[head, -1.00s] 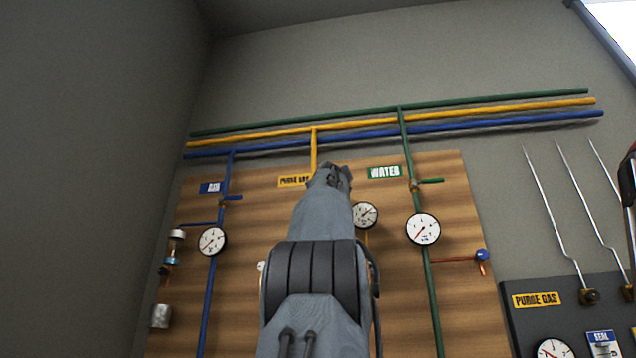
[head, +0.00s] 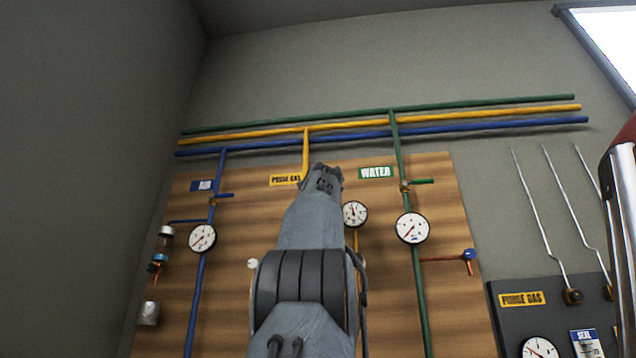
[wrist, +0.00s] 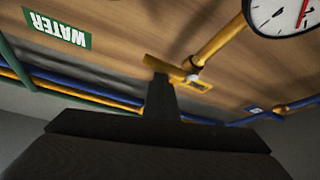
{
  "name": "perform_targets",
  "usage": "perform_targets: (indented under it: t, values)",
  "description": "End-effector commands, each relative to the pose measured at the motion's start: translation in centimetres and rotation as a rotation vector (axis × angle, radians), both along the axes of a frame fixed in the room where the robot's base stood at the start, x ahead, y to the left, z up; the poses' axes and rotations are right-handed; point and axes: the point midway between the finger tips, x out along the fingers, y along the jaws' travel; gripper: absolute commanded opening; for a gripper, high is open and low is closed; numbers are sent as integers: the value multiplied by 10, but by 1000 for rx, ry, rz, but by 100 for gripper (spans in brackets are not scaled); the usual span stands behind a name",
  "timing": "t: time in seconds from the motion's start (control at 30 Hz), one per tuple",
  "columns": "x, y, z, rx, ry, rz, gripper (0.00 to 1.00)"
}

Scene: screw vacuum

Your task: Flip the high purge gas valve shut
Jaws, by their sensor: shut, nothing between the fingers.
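The yellow purge gas pipe (head: 305,150) comes down the wooden board behind my gripper (head: 325,178), which hides the valve in the head view. In the wrist view the valve's yellow handle (wrist: 160,66) lies crosswise to its pipe (wrist: 220,40). My gripper (wrist: 160,85) is shut and empty, its dark tip right at the handle. I cannot tell whether they touch. The purge gas gauge (head: 354,213) shows right of my arm and also in the wrist view (wrist: 283,14).
The green water pipe (head: 404,150) and its gauge (head: 412,227) stand to the right. The blue air pipe (head: 212,180) and its gauge (head: 202,238) stand to the left. Thin bent rods (head: 540,205) rise from a dark panel (head: 510,325) at the far right.

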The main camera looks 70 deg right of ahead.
Motion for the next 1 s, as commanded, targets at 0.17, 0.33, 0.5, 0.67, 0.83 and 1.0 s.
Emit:
perform_targets:
  t: [0.17,0.33,0.5,0.67,0.83,1.0]
  values:
    - [1,-2,4,7,5,2,0]
    - [1,4,23,3,2,4,0]
    - [1,9,37,1,1,7,0]
    - [0,18,33,-1,0,7,0]
    - [-3,32,23,-1,0,7,0]
    - [-8,50,13,-1,-1,7,0]
